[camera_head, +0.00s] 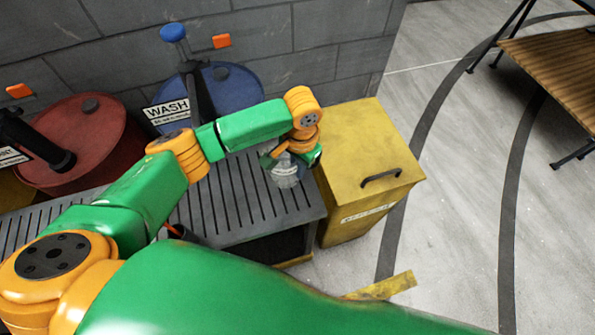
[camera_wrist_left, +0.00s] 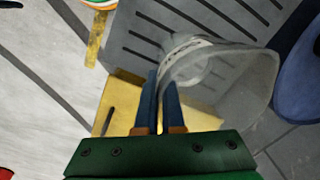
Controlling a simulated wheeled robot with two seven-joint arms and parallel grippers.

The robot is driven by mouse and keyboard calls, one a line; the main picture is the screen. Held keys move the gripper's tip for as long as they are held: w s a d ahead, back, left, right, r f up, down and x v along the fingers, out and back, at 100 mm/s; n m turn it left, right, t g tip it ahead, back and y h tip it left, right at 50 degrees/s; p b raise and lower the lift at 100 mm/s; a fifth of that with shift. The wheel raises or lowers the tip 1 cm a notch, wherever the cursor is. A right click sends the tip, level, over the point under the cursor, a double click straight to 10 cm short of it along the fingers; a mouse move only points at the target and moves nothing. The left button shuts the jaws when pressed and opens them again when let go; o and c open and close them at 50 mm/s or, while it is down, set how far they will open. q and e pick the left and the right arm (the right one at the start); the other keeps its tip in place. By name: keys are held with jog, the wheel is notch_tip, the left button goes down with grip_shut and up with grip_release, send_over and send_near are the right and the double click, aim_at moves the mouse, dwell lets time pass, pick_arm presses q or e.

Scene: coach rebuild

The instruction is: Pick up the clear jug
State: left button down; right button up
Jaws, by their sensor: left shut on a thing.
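The clear jug (camera_head: 287,176) is see-through and shows over the right end of the grey slatted bench (camera_head: 268,210). In the left wrist view the jug (camera_wrist_left: 232,82) has its wide mouth towards the camera and a pale band near its far end. My left gripper (camera_head: 283,156) is at the jug, with its tips partly hidden by the wrist in the head view. In the left wrist view its two blue fingers (camera_wrist_left: 159,100) are close together, shut on the jug's left edge. I cannot tell whether the jug touches the bench. My right gripper is not in view.
A yellow bin (camera_head: 362,150) with a black handle stands just right of the bench. A wooden slatted table (camera_head: 555,65) is at far right, with open floor between.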

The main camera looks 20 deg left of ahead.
pick_arm(q)
jog(key=s+d+r+p, duration=0.4)
jog(key=s+r, duration=0.6)
jog(key=s, duration=0.3)
jog(key=w+a+r+n, duration=0.4)
jog(key=w+a+r, duration=0.1)
jog(key=a+r, duration=0.4)
jog(key=shift+a+r+n, duration=0.3)
jog(key=shift+r+n, duration=0.1)
jog(key=shift+r, duration=0.1)
jog(key=shift+s+f, duration=0.15)
